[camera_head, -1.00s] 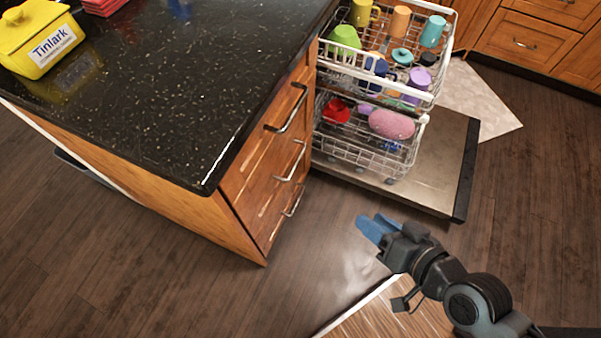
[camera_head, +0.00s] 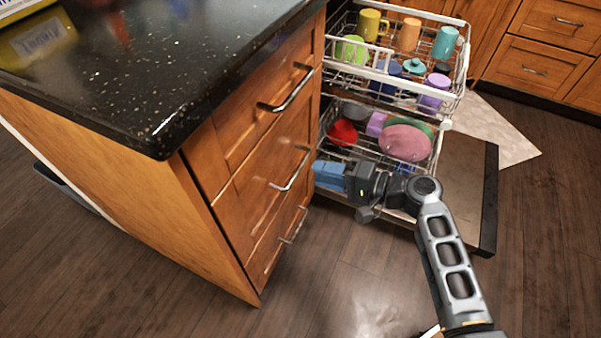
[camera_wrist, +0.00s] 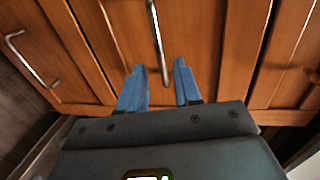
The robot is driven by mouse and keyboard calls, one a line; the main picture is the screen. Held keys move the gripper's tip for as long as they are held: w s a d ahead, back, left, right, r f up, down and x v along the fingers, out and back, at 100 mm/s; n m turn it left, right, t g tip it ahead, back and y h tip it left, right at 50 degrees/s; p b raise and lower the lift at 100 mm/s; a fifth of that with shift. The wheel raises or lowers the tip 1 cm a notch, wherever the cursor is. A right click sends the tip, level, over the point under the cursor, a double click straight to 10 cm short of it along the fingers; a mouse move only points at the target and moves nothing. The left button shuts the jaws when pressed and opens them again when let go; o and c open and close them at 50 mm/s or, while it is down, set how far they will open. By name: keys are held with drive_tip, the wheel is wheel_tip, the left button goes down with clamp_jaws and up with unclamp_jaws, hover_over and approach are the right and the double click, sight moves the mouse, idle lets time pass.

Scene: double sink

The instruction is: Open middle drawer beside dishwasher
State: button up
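The middle drawer (camera_head: 262,190) is the central one of three wooden drawers stacked in the cabinet beside the open dishwasher, and it is closed. Its metal bar handle (camera_head: 290,170) also shows in the wrist view (camera_wrist: 158,45), in line with the gap between my fingertips. My gripper (camera_head: 318,174) has blue fingers, held just right of this handle in the head view. In the wrist view the fingers (camera_wrist: 162,72) stand apart, open and empty. The handle's near end lies close to the fingertips; I cannot tell whether they touch it.
The dishwasher door (camera_head: 470,185) is down and its loaded racks (camera_head: 440,98) are pulled out, close beside my arm. The top drawer handle (camera_head: 288,90) and bottom drawer handle (camera_head: 294,226) sit above and below. The dark countertop (camera_head: 150,75) overhangs. Floor in front is clear.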

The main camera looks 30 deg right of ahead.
sight(299, 167)
drive_tip(key=b+x, duration=0.1)
drive_tip(key=x, duration=0.6)
clamp_jaws()
idle(0.5)
